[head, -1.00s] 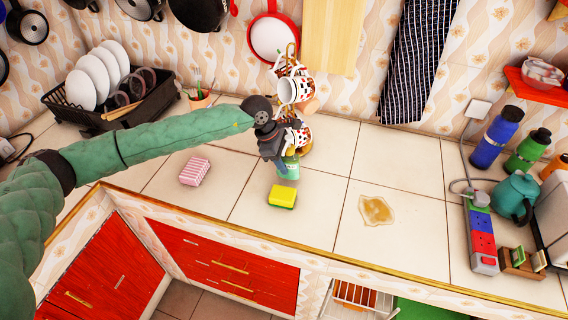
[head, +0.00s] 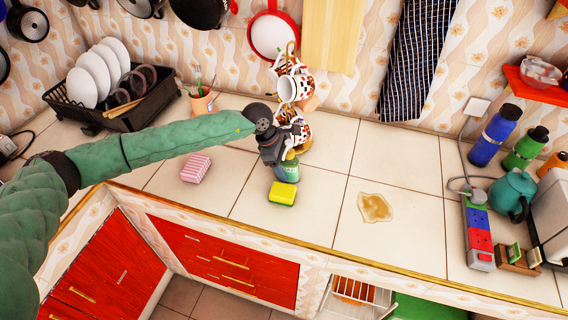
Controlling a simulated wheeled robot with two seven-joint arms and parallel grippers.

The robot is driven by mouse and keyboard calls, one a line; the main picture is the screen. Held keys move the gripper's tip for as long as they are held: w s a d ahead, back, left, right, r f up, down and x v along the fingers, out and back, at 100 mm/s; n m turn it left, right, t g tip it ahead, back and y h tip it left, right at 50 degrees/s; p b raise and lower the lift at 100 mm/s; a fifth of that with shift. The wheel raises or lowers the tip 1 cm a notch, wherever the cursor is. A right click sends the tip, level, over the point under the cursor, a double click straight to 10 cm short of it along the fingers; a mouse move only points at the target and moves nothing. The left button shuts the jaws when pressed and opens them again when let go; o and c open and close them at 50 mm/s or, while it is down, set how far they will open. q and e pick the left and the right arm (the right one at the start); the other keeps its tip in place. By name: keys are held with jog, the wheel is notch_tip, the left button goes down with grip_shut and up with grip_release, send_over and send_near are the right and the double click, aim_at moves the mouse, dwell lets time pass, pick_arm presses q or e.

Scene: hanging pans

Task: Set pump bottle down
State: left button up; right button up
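The pump bottle (head: 288,172) is a small green bottle, low over the counter just behind the yellow sponge, and looks upright. Its upper part is mostly hidden by my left gripper (head: 283,162). That gripper reaches in from the left and appears shut on the bottle, though its fingertips are partly hidden. I cannot tell whether the bottle's base touches the tiles. My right gripper is not in view.
A yellow sponge (head: 283,193) lies just in front of the bottle. Patterned mugs (head: 290,88) hang on a stand behind my gripper. A pink striped sponge (head: 196,168) lies left, a brown spill (head: 375,207) right. Tiles between bottle and spill are clear.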

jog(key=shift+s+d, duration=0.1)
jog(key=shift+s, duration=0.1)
pick_arm(q)
jog(key=shift+r, duration=0.1)
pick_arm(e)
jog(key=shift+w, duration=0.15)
pick_arm(q)
jog(key=shift+a+r, duration=0.15)
jog(key=shift+r, duration=0.1)
jog(key=shift+w+a+r+b, duration=0.15)
jog(key=shift+a+r+b, duration=0.15)
jog(key=shift+r+b, duration=0.25)
jog(key=b+v, duration=0.3)
jog(key=v, duration=0.7)
jog(key=shift+r, duration=0.15)
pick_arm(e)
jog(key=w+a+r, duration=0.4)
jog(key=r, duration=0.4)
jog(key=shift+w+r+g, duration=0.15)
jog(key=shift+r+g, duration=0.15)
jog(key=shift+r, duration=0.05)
pick_arm(q)
jog(key=shift+d, duration=0.1)
